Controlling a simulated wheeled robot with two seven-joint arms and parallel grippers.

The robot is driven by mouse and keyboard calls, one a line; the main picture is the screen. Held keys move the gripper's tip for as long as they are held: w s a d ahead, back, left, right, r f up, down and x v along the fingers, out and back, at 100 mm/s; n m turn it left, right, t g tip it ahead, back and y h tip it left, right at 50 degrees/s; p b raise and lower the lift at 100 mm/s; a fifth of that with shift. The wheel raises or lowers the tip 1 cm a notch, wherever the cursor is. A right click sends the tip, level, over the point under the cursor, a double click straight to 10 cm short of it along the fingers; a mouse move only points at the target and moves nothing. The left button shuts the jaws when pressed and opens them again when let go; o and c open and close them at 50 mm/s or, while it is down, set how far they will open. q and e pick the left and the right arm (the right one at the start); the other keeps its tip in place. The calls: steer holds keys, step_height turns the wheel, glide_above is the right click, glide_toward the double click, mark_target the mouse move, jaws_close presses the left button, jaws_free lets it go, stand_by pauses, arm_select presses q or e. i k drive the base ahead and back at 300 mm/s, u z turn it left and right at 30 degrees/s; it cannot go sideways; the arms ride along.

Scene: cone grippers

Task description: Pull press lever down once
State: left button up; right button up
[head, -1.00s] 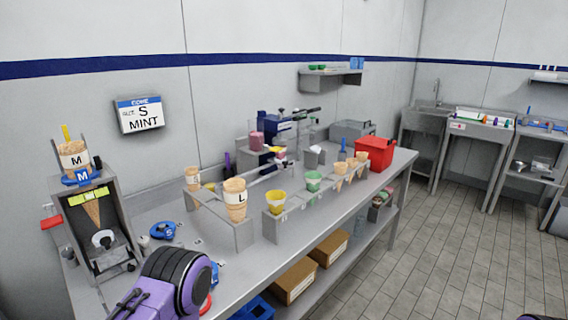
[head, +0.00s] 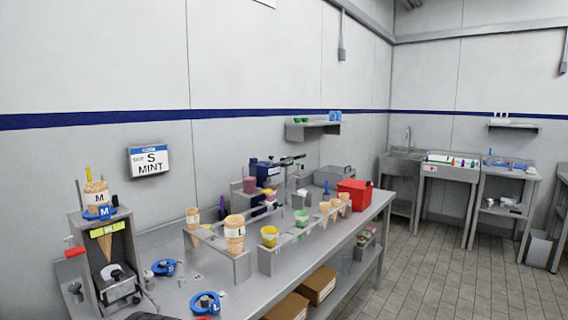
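A grey cone machine (head: 112,262) stands at the left end of the steel counter. M-marked cones (head: 97,197) sit in its top, inside a blue M ring (head: 99,213). A red-handled lever (head: 75,252) sticks out on its left side. A blue machine (head: 265,172) with a dark arm (head: 292,161) stands at the back of the counter. I cannot tell which of these is the press lever. Only a dark piece of my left arm shows at the bottom edge. Neither gripper is in view.
A wall sign (head: 149,162) reads "S MINT". Blue rings marked S (head: 165,268) and L (head: 205,303) lie on the counter. A rack (head: 215,250) holds an L cone (head: 234,232). A red box (head: 354,194) stands at the far end. The floor (head: 440,285) at right is clear.

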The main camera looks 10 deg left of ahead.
mark_target(298, 157)
steer(key=z, duration=1.1)
steer(key=i, duration=0.75)
steer(key=u, duration=1.65)
